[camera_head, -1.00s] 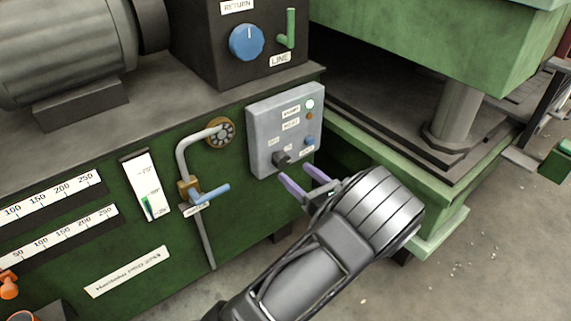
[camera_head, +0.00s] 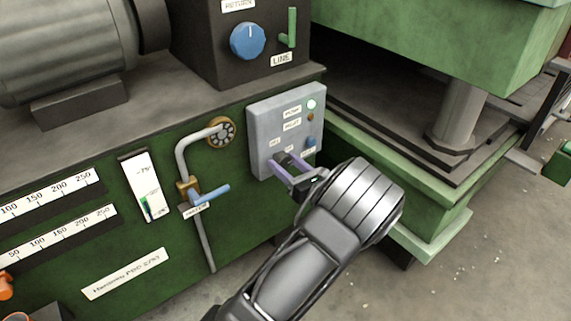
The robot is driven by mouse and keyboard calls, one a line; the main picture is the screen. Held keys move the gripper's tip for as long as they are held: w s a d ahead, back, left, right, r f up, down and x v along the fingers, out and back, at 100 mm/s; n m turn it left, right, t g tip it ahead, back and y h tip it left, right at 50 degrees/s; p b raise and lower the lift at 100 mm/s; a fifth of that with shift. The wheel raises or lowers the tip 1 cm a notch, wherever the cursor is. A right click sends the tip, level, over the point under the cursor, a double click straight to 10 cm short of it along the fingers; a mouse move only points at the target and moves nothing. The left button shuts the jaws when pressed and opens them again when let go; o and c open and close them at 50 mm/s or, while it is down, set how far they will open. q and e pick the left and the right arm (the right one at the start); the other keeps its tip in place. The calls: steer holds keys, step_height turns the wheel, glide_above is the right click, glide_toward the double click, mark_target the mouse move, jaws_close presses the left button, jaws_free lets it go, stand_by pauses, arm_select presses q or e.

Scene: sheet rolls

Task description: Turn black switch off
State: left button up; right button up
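The black switch (camera_head: 282,159) sits at the lower left of a grey control panel (camera_head: 262,125) on the green machine.
A blue button (camera_head: 311,142) and a lit white-green lamp (camera_head: 312,104) are on the same panel. A pipe with a blue-handled valve (camera_head: 212,195) stands to the left. A green press base (camera_head: 420,195) is close on the right.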

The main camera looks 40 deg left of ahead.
arm_select(q)
steer(key=c, duration=0.9)
